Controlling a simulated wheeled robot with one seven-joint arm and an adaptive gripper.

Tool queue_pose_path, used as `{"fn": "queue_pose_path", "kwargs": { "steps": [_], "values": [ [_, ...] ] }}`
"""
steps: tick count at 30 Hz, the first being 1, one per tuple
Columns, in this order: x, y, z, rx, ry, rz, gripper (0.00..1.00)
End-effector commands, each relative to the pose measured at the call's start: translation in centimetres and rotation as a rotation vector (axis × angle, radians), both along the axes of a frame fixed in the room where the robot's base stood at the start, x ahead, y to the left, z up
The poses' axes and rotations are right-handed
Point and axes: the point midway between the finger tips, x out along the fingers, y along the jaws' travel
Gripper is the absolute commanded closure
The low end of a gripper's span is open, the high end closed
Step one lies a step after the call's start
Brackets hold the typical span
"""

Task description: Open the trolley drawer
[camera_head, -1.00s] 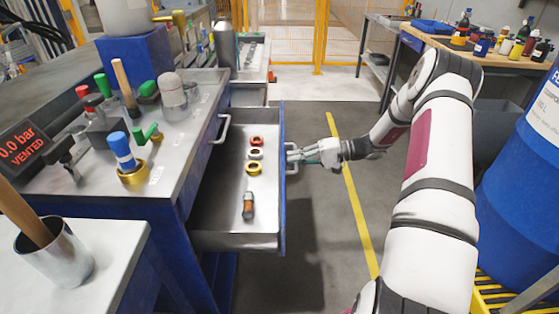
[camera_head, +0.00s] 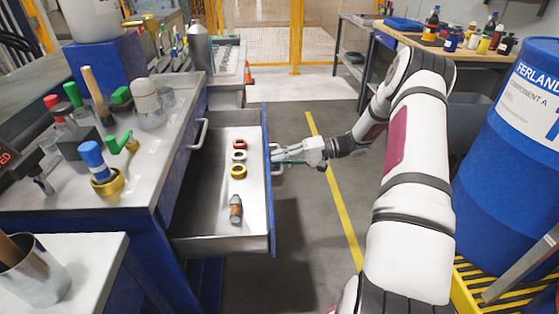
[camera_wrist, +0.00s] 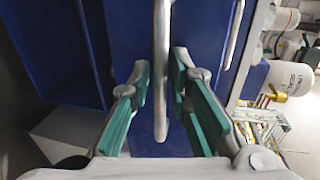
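The trolley drawer (camera_head: 208,244) is pulled well out from the blue, metal-topped trolley (camera_head: 160,170) in the head view. Its inside shows several rings and a small brown-and-grey cylinder. My gripper (camera_head: 285,157) is at the handle (camera_head: 275,161) on the outer face of the drawer front. In the wrist view, the upright metal handle (camera_wrist: 161,75) lies between the teal pads of my gripper (camera_wrist: 160,88), which are close to it on both sides. The exact contact is hard to see.
A second handle (camera_head: 198,135) is on the trolley behind the open drawer. Tools and bottles stand on the trolley top. A blue drum (camera_head: 510,170) on a yellow pallet (camera_head: 470,285) is at the right. Floor with a yellow line (camera_head: 340,205) is clear beside the drawer.

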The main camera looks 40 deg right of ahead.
Motion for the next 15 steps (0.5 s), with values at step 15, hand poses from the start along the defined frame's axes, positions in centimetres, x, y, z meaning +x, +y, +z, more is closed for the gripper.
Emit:
{"fn": "queue_pose_path", "kwargs": {
  "steps": [15],
  "values": [
    [-4.4, -7.8, 1.8, -0.003, -0.001, -0.004, 0.82]
  ]
}}
